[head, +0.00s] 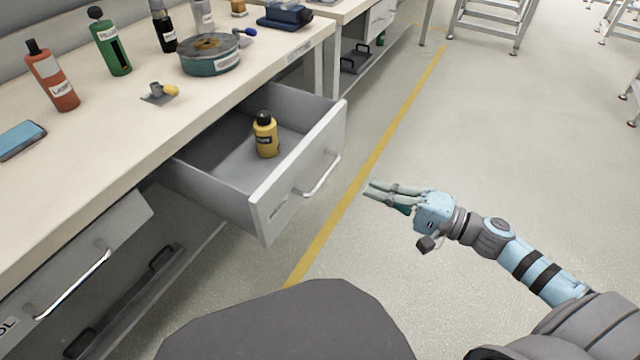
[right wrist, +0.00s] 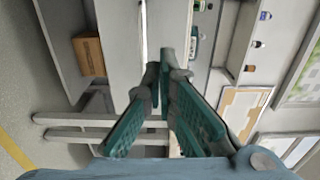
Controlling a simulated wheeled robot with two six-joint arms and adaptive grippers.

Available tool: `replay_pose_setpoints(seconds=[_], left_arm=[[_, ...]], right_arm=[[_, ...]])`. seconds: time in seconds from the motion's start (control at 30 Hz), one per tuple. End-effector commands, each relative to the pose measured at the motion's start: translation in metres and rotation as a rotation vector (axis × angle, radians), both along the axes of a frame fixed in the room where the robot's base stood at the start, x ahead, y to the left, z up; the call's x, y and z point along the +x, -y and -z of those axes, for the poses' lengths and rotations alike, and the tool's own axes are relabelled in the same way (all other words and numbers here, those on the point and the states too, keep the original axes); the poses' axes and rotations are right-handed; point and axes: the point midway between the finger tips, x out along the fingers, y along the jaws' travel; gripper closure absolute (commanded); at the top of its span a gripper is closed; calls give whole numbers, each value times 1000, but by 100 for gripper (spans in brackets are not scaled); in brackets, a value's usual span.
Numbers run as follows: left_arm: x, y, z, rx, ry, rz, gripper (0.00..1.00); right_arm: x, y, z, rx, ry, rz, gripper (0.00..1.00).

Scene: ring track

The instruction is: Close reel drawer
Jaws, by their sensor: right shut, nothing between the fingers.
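A grey drawer (head: 332,130) under the workbench stands pulled open in the head view, with a bar handle (head: 322,178) on its front. A label on its front is too small to read. A yellow bottle with a black cap (head: 265,138) stands upright inside it. My right gripper (head: 368,189) is to the right of the drawer front, apart from the handle, with its fingers pointing left. It is shut and empty; its fingers also show in the right wrist view (right wrist: 162,72). My left gripper is not in view.
The workbench top (head: 110,150) holds a red bottle (head: 52,77), a green bottle (head: 110,42), a round teal tin (head: 209,56) and a blue box (head: 22,139). The floor around my right arm is clear.

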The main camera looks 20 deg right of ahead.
Motion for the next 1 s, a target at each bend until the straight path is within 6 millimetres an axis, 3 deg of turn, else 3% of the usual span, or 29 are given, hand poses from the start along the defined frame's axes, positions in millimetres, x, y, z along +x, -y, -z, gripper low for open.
replay_pose_setpoints(seconds=[0.17, 0.6, 0.8, 1.0], left_arm=[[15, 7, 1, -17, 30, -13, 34], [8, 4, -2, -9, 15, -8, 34], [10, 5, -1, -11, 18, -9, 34], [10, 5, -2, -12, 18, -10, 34]], right_arm=[[20, -16, -2, 6, 7, 5, 100], [90, -74, -4, 7, -1, 6, 100], [104, -84, -2, 3, -3, 7, 100], [105, -86, -2, 2, -3, 6, 100]])
